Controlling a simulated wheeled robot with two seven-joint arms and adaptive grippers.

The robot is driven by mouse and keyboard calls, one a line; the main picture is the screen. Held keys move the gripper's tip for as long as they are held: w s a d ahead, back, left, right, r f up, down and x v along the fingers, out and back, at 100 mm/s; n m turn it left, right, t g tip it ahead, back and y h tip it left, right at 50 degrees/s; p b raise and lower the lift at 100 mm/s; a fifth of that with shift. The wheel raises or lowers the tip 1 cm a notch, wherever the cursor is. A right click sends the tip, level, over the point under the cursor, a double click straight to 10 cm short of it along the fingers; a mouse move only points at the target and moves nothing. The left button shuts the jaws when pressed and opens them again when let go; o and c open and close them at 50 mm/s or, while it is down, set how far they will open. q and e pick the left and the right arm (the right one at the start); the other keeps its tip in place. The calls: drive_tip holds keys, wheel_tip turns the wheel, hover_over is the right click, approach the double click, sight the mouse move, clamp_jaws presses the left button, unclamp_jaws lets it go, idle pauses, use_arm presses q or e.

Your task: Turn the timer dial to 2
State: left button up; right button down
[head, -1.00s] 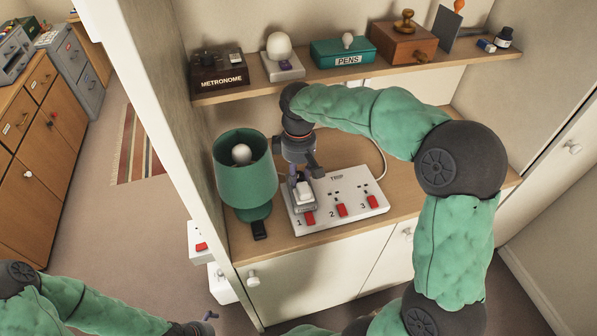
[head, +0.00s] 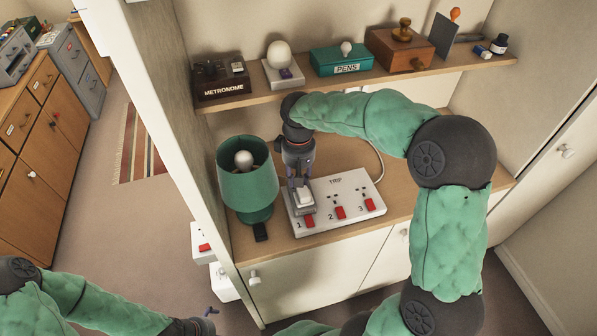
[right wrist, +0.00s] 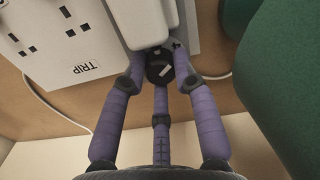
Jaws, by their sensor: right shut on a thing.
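The timer (head: 303,200) is a grey-white block plugged into position 1 of the white power strip (head: 350,189). Its dark round dial (right wrist: 160,72) carries a white mark and shows in the right wrist view. My right gripper (head: 299,184) is shut on the dial, with its purple fingers (right wrist: 160,85) around it. In the head view the hand hides the dial.
The shelf above holds a metronome box (head: 221,79), a pens box (head: 342,60) and a wooden box (head: 399,50). Red switches (head: 340,212) line the strip's front.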

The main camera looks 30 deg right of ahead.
drive_tip(key=m+p, duration=0.1)
drive_tip(key=m, duration=0.2)
drive_tip(key=shift+m+p, duration=0.45)
drive_tip(key=shift+m, duration=1.15)
drive_tip(key=c, duration=1.2)
unclamp_jaws()
